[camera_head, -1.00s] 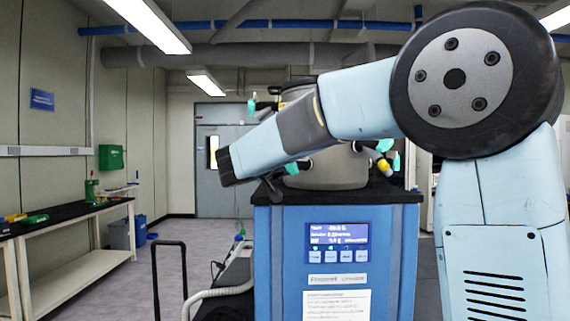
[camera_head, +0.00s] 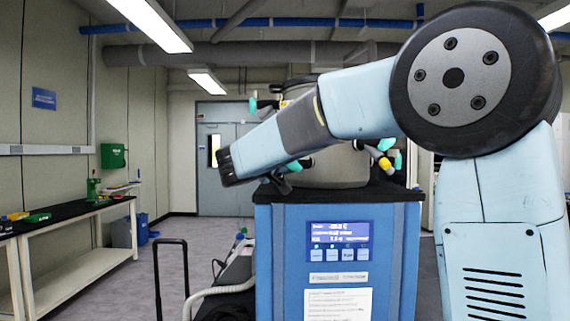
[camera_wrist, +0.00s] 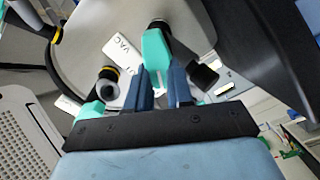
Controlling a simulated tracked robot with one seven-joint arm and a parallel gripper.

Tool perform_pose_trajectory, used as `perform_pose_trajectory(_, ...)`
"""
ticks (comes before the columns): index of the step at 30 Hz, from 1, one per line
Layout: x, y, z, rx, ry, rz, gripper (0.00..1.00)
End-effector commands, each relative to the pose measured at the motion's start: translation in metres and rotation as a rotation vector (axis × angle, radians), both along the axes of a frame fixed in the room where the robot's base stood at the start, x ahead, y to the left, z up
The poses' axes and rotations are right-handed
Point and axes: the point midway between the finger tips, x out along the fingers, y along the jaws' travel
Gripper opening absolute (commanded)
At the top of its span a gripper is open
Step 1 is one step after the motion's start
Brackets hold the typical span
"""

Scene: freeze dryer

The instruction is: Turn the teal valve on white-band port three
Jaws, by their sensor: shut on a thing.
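In the wrist view, the two dark-blue fingers of my gripper (camera_wrist: 162,84) are closed around a teal valve handle (camera_wrist: 156,48), which sits on a dark port fitting on the grey chamber. I cannot make out a white band on this port. In the head view, my arm hides most of the gripper. A teal valve (camera_head: 294,165) shows just below the forearm, in front of the grey chamber (camera_head: 345,166).
The chamber stands on the blue freeze dryer (camera_head: 285,240) with a lit display (camera_head: 340,243). A white VAC label (camera_wrist: 123,49) lies near the fingers. A workbench (camera_head: 90,215) stands at left; floor lies between.

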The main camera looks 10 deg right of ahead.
Motion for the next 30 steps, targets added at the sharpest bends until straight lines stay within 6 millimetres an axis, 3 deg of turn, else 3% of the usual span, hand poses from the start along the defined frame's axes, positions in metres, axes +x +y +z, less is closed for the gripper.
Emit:
perform_pose_trajectory(4,0.0,0.003,0.0,-0.001,0.0,0.008,0.0)
perform_pose_trajectory(5,0.0,0.003,0.0,-0.001,0.0,0.008,0.24)
perform_pose_trajectory(12,0.0,0.002,0.0,0.0,0.0,0.004,0.47)
perform_pose_trajectory(23,-0.006,0.005,0.0,0.001,0.0,0.003,0.47)
perform_pose_trajectory(30,-0.037,0.029,0.0,0.0,0.0,0.004,0.47)
